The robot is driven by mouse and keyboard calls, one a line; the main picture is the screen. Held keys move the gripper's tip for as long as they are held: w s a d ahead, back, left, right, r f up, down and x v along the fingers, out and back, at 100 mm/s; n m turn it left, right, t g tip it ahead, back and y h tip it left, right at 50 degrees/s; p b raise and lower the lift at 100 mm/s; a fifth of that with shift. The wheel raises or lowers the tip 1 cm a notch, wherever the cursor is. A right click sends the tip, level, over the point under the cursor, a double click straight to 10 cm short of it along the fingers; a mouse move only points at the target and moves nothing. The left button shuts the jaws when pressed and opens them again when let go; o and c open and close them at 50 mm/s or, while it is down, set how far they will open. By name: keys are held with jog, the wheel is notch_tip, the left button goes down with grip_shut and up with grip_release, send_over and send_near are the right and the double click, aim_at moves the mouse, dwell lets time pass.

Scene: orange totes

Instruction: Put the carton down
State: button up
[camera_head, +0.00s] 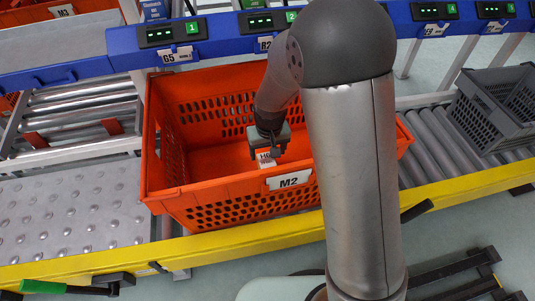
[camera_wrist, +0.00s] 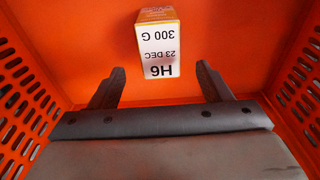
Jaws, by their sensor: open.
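The carton (camera_wrist: 158,48) is a small box with a white label reading H6, 23 DEC, 300 G, and an orange printed end. In the wrist view it is inside the orange tote (camera_wrist: 85,80), ahead of the fingertips. My gripper (camera_wrist: 160,78) is open, with one finger at each side and the carton beyond and between the tips; no finger visibly presses on it. In the head view my gripper (camera_head: 270,150) is down inside the orange tote marked M2 (camera_head: 230,186), with the carton (camera_head: 267,158) just below it, partly hidden.
The tote stands on a roller conveyor (camera_head: 435,135) with a yellow front rail (camera_head: 250,236). A grey crate (camera_head: 490,112) is at the right. A blue bar with numbered displays (camera_head: 225,30) runs behind. Tote walls surround my gripper; the left part of the tote floor is clear.

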notch_tip(320, 180, up, 7)
jog(key=p, duration=0.2)
jog(key=shift+s+r, duration=0.2)
jog(key=shift+s, duration=0.2)
jog(key=shift+d, duration=0.1)
